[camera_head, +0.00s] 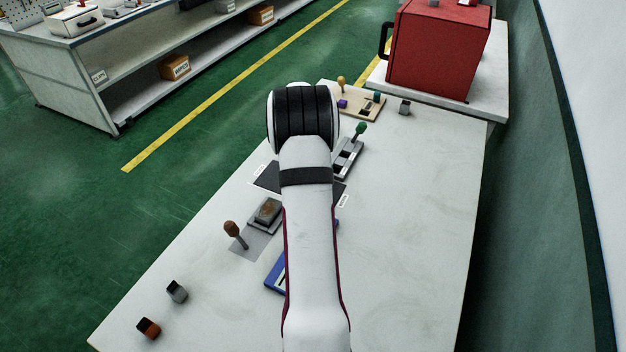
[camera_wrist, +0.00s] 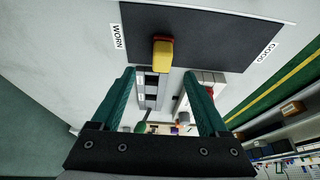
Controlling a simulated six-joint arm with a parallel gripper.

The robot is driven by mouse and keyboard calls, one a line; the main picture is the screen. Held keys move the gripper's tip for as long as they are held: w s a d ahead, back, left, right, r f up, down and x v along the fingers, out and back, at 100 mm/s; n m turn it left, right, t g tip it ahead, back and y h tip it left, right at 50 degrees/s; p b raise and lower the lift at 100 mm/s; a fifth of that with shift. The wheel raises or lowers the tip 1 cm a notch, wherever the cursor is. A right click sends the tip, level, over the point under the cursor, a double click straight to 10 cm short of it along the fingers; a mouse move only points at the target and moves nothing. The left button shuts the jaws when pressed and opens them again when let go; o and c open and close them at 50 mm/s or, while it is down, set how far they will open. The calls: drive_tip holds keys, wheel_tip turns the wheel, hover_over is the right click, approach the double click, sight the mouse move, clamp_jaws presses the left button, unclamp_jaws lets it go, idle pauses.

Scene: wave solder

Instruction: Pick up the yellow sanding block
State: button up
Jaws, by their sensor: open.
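The yellow sanding block (camera_wrist: 162,58) lies on the dark mat (camera_wrist: 215,42) in the wrist view, near the mat's edge and between the labels WORN (camera_wrist: 117,36) and GOOD (camera_wrist: 267,52). Its far end looks reddish-brown. My gripper (camera_wrist: 160,73) has two green fingers, spread apart with nothing between them. The block shows just beyond the fingertips, roughly centred in the gap, and I see no contact. In the head view my arm hides the block and the gripper; only parts of the mat (camera_head: 266,178) show.
A green-handled tool (camera_head: 360,130) stands by a grey holder (camera_head: 347,158) beyond the mat. A wooden board (camera_head: 362,104) with small pieces lies at the table's far end. A brown-knobbed tool (camera_head: 232,232) and a blue item (camera_head: 274,277) are nearer. The table's right side is clear.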

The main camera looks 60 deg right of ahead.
drive_tip(key=x, duration=0.6)
drive_tip(key=shift+w+d+f, duration=0.1)
drive_tip(key=shift+w+f, duration=0.05)
drive_tip(key=shift+f, duration=0.1)
clamp_jaws()
